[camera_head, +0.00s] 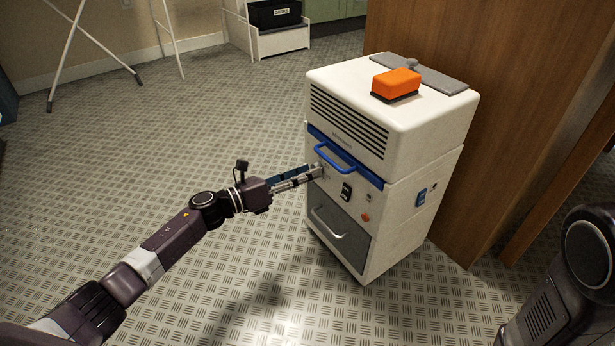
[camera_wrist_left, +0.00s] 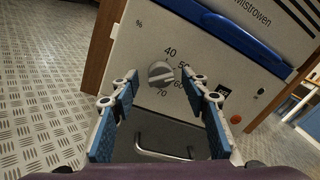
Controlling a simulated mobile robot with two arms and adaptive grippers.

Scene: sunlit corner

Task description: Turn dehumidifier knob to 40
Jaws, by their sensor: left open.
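The white dehumidifier (camera_head: 385,205) stands upright on the floor. Its round grey knob (camera_wrist_left: 161,73) shows in the left wrist view on the front panel, with 40, 50, 60 and 70 printed around its top right to lower side. Which number it points at is hard to tell. My left gripper (camera_head: 318,171) is at the front panel, just below the blue handle, and covers most of the knob in the head view. In the left wrist view its blue-padded fingers (camera_wrist_left: 164,86) are open, one on each side of the knob; contact cannot be told. My right gripper is out of view.
A blue handle (camera_head: 337,159) juts out above the knob. A black switch (camera_head: 346,192) and an orange button (camera_head: 365,217) sit to its right, a grey drawer (camera_head: 340,235) below. An orange sponge (camera_head: 396,84) lies on top.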

